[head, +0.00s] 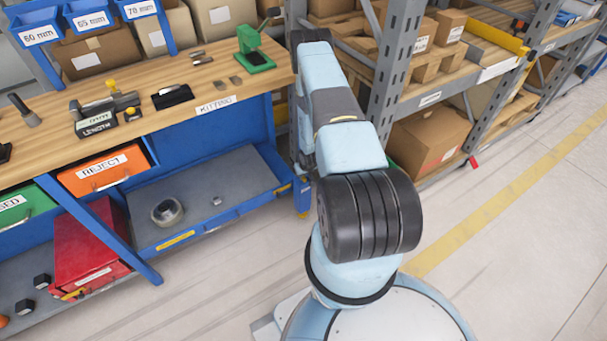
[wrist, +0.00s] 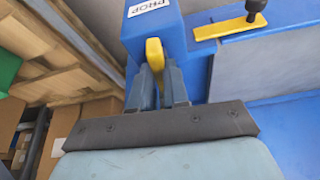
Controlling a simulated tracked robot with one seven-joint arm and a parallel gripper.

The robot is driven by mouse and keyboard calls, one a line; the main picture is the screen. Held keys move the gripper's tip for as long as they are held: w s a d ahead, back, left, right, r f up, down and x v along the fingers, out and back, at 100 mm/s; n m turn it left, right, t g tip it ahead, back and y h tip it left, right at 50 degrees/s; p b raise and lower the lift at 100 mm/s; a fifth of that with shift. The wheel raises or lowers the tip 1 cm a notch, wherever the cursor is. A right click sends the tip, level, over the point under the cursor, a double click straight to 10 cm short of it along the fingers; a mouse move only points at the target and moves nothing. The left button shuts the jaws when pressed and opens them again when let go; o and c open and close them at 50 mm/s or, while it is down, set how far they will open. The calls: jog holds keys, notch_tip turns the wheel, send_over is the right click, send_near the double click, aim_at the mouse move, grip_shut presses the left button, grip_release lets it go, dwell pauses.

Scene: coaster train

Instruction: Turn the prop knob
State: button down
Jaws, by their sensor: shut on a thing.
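The yellow prop knob (wrist: 153,48) sticks out from a blue housing (wrist: 152,28) with a white PROP label, in the wrist view. My gripper (wrist: 158,78) has its two grey fingers closed on the knob, one on each side. The knob looks like a flat upright tab; its lower part is hidden between the fingers. In the head view my arm reaches away toward the right end of the workbench, and the gripper and knob are hidden behind it.
A yellow plate (wrist: 228,27) with a black handle lies right of the housing. Wooden shelving with boxes (wrist: 30,45) is close on the left. In the head view, the workbench (head: 215,75) carries a green tool (head: 256,58) near its right end; clear floor lies right.

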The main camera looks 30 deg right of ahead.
dwell(0.6)
jog(key=c, duration=1.1)
grip_release()
jog(key=shift+r, duration=0.15)
jog(key=v, duration=1.3)
jog(key=shift+s+d+r, duration=0.1)
jog(key=shift+r, duration=0.1)
